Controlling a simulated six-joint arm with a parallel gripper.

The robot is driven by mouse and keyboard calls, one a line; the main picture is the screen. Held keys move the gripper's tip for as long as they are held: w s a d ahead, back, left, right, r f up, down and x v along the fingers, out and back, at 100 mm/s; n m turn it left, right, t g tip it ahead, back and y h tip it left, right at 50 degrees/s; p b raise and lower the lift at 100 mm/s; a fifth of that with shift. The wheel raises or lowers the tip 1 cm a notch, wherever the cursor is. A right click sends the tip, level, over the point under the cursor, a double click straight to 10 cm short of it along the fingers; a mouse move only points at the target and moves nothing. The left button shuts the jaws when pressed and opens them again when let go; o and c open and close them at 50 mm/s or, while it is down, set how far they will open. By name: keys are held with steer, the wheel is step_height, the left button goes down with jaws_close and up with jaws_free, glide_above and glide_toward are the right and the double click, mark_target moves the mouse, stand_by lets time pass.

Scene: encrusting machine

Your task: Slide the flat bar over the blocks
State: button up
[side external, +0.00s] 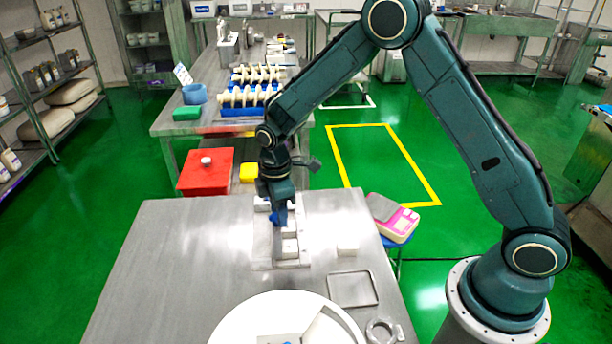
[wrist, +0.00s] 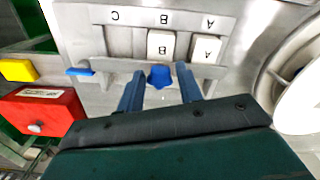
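In the wrist view a grey metal fixture (wrist: 75,30) has places marked C, B and A. White block B (wrist: 161,46) and white block A (wrist: 206,49) stand in their places; the place marked C looks empty. A grey flat bar (wrist: 113,66) lies along the fixture beside the blocks, with a blue knob (wrist: 160,76) at its middle. My gripper (wrist: 161,88) is open, its blue fingers on either side of the knob with gaps showing. In the side view my gripper (side external: 279,214) is low over the fixture (side external: 262,257) and hides part of it and the bar.
A loose white block (side external: 347,249) lies right of the fixture on the steel table (side external: 170,260). A thin rectangular frame (side external: 354,303), a metal ring clamp (side external: 398,331) and a large white round dish (side external: 235,320) are at the front. A red box (side external: 190,185) stands beyond the table.

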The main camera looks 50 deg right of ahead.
steer(key=shift+o, duration=1.1)
steer(key=shift+a, duration=0.1)
steer(key=shift+w, duration=0.1)
step_height(320, 180, up, 14)
steer(key=shift+f, duration=0.1)
steer(key=s+d+r+m+t, duration=0.35)
steer(key=s+r+m, duration=0.25)
steer(key=s+r, duration=0.65)
steer(key=s+d+f+m+t, duration=0.1)
steer(key=s+m, duration=0.5)
steer(key=s, duration=1)
steer(key=shift+s+d+m+t, duration=0.25)
steer(key=shift+d+m+t, duration=0.05)
steer(key=shift+d+t, duration=0.3)
